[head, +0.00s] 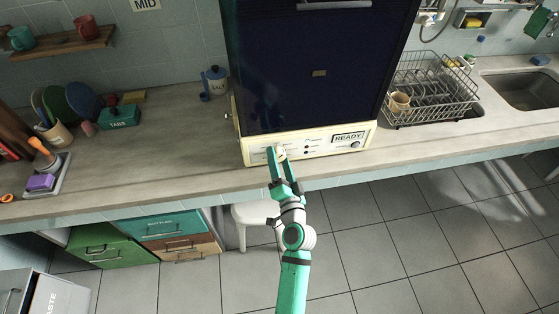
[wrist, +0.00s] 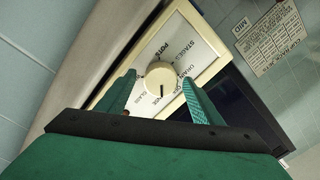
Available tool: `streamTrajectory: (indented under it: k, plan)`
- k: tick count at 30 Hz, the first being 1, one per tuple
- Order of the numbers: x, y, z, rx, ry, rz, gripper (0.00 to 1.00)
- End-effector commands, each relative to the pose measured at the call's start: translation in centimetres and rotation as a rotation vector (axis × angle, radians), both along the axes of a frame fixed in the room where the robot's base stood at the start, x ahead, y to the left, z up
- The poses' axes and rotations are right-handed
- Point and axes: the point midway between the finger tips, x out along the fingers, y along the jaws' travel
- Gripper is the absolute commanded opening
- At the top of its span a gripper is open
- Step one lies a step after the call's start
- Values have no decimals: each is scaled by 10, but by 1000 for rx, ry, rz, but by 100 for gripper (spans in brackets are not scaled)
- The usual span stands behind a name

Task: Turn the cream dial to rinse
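The cream dial (wrist: 160,77) is a round knob on a white label plate (wrist: 200,50), between my fingertips in the wrist view. A dark pointer line on it points toward the bottom of that picture. Around it I read "STAGES", "POTS" and "GLASS"; other words are partly hidden or too small, and I cannot make out "rinse". My gripper (wrist: 158,84) is open, one finger on each side of the dial, with visible gaps. In the head view my gripper (head: 278,158) is at the cream front panel (head: 318,151) of the dark-blue machine (head: 315,65), largely covering the dial.
The panel shows "READY" (head: 348,136) and a round button (head: 355,145) at its right. A dish rack (head: 430,90) with a mug stands right of the machine. A blue jug (head: 215,80) stands left. A notice (wrist: 270,38) hangs on the tiled wall.

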Motion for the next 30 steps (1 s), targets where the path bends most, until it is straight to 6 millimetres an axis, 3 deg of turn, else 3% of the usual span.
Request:
streamTrajectory:
  k: [11, 24, 30]
  plan:
    - [-6, -2, 0, 0, -1, -2, 60]
    - [-75, -23, -3, 1, 1, -1, 60]
    - [-96, -29, -3, 0, 0, 0, 60]
